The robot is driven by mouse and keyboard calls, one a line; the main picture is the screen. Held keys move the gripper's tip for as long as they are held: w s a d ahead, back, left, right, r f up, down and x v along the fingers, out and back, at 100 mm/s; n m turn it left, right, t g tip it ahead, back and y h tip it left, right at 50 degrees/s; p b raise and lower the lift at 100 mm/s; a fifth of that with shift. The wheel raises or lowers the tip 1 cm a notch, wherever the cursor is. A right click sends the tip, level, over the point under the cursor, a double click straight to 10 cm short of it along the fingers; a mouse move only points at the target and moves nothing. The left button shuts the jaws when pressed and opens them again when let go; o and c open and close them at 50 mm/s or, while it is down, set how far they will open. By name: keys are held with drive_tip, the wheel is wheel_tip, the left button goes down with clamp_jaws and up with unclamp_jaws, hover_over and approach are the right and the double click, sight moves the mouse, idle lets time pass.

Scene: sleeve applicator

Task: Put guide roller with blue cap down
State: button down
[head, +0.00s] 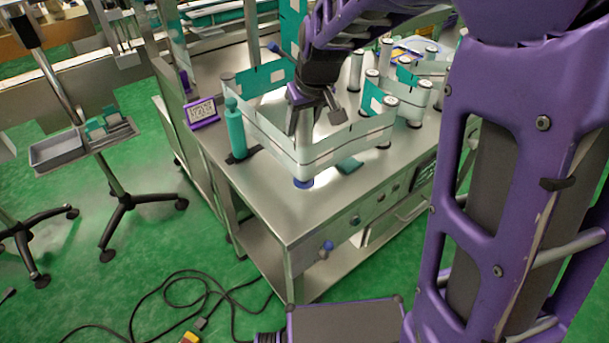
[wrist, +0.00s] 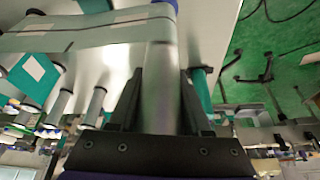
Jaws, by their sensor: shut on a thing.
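The guide roller with the blue cap is a pale metal cylinder (head: 304,135), upright near the front corner of the steel table (head: 265,205). Its blue cap (head: 303,183) is at the lower end, at or just above the tabletop; I cannot tell if it touches. My gripper (head: 315,112) points down and is shut on the roller's upper part. In the wrist view the roller (wrist: 160,90) stands between the two dark fingers, with the blue cap at the top edge. A pale band (head: 340,145) with teal labels runs past the roller, close to it.
A teal cylinder (head: 236,130) stands left of the roller, near a purple-framed display (head: 201,113). Several other metal rollers (head: 388,107) stand behind and to the right. A small dark teal piece (head: 350,165) lies on the table nearby. Bare tabletop shows toward the front corner.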

sight(308, 138)
wheel_tip(308, 138, down, 9)
drive_tip(key=shift+f+b, duration=0.1)
drive_tip(key=shift+b, duration=0.7)
drive_tip(key=shift+c, duration=1.8)
unclamp_jaws()
drive_tip(key=p+v, duration=0.2)
drive_tip(key=v, duration=1)
